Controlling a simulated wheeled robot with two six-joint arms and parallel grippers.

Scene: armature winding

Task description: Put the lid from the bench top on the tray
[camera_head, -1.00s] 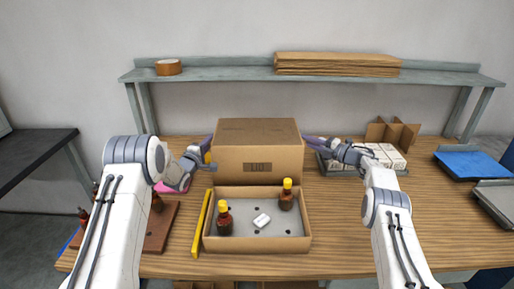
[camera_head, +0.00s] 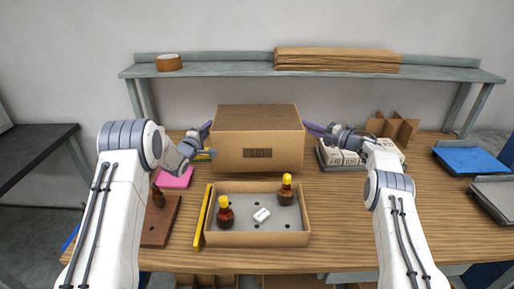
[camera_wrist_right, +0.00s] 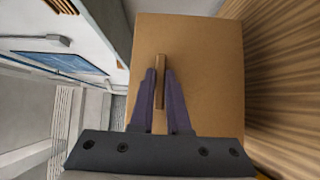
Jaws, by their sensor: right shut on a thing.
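The lid (camera_head: 258,140) is a large brown cardboard box cover marked "LID". It is held level behind the tray in the head view, and it fills the middle of the right wrist view (camera_wrist_right: 200,65). The tray (camera_head: 257,239) is an open cardboard box with a grey insert, two brown bottles (camera_head: 225,214) with yellow caps and a small white item (camera_head: 262,215). My right gripper (camera_head: 308,128) is shut on the lid's right side, around a narrow raised strip. My left gripper (camera_head: 209,130) is at the lid's left side; its fingertips are partly hidden, but it appears to grip there.
A yellow strip (camera_head: 203,217) lies along the tray's left side. A brown board (camera_head: 160,222) and a pink pad (camera_head: 177,177) are at left. White boxes in a holder (camera_head: 345,158) and a cardboard divider (camera_head: 395,130) are at right. A shelf (camera_head: 240,71) spans the back.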

